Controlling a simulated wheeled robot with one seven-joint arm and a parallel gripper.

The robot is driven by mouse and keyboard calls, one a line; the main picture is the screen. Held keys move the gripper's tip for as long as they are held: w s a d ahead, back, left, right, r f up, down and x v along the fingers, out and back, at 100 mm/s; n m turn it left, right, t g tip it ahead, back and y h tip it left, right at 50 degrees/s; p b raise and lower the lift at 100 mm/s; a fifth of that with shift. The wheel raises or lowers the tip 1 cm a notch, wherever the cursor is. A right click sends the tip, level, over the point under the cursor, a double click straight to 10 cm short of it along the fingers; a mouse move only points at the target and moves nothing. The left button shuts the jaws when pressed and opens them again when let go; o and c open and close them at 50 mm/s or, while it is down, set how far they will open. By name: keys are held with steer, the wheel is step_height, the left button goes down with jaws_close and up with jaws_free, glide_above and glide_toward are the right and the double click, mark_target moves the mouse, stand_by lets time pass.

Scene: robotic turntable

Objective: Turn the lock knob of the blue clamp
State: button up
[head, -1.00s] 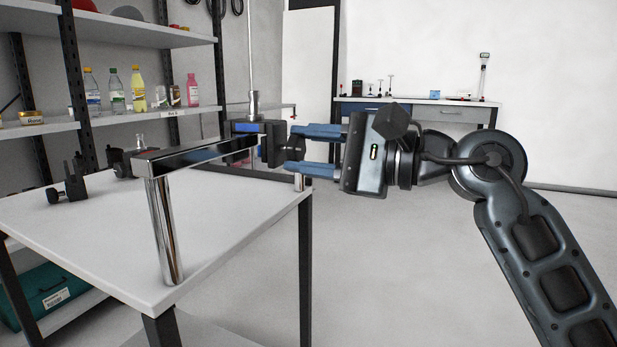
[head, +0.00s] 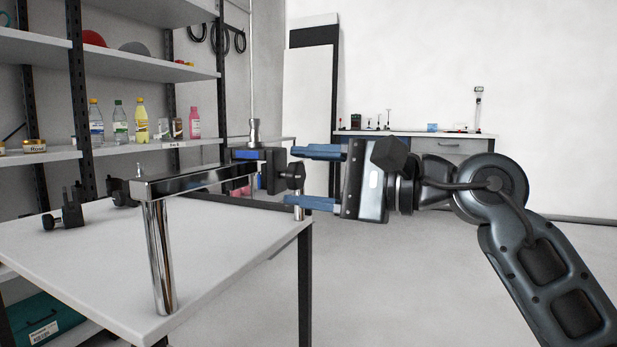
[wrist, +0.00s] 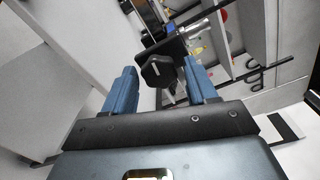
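The blue clamp (head: 248,154) sits at the end of the chrome bar, with a blue strip on its dark body. Its black lock knob (head: 292,175) faces my gripper, and it also shows in the wrist view (wrist: 156,73) with a pale mark on its face. My gripper (head: 290,177) is open, with one blue finger above the knob and one below in the head view. In the wrist view the knob lies between the fingertips, with a gap visible on both sides. The knob's far side is hidden.
The chrome bar (head: 200,178) rests on a thick chrome post (head: 160,258) on the white table (head: 90,275). Black clamps (head: 70,212) lie at the table's left. Shelves with bottles (head: 140,118) stand behind. The floor right of the table is clear.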

steer(key=shift+o, duration=0.6)
steer(key=p+v, duration=0.1)
steer(key=v, duration=0.6)
steer(key=shift+d, duration=0.35)
